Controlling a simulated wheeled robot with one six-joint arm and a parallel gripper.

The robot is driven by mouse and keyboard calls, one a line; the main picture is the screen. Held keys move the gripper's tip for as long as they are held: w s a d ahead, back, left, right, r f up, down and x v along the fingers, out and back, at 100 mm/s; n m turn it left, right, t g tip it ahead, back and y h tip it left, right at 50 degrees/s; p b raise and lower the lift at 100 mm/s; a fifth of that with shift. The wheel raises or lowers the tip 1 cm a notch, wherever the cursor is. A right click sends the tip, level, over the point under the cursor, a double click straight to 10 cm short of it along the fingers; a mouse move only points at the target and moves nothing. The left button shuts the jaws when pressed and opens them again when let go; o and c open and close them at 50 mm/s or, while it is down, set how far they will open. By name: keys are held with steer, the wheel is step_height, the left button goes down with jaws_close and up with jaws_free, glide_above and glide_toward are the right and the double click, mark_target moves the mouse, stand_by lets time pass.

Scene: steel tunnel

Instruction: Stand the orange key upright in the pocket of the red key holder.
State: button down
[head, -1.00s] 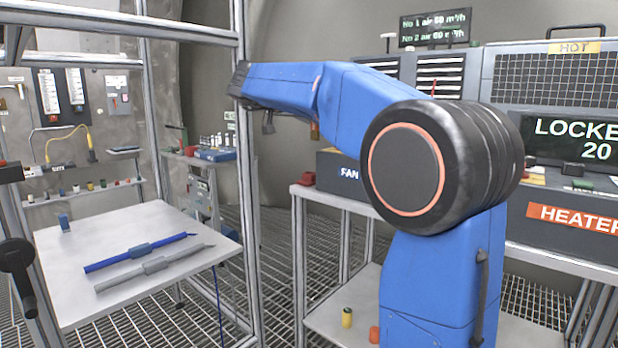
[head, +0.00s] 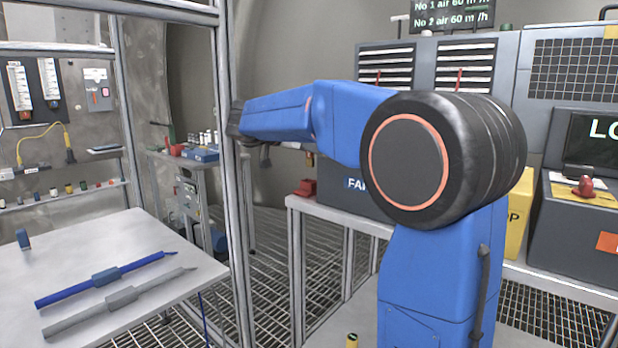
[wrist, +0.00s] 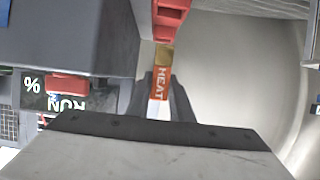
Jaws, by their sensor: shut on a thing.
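The orange key (wrist: 161,84) carries white lettering that reads HEAT and has a brass-coloured part at its far end. It lies between the two dark fingers of my gripper (wrist: 162,90), which is shut on it, in the wrist view. In the head view my arm hides most of the gripper. A small red block (head: 304,188) on the bench edge by the FAN box looks like the key holder; its pocket cannot be made out. A red slotted thing (wrist: 176,18) also shows beyond the key in the wrist view; I cannot tell if it is the holder.
A grey table (head: 165,300) at left holds a blue and a grey pen-like tool. The dark FAN box (head: 345,205) sits behind the red block. A dark box (wrist: 75,40) fills the wrist view's left.

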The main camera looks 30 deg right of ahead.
steer(key=shift+f, duration=3.5)
steer(key=shift+f, duration=0.1)
steer(key=c, duration=1.6)
jaws_free()
steer(key=shift+o, duration=0.2)
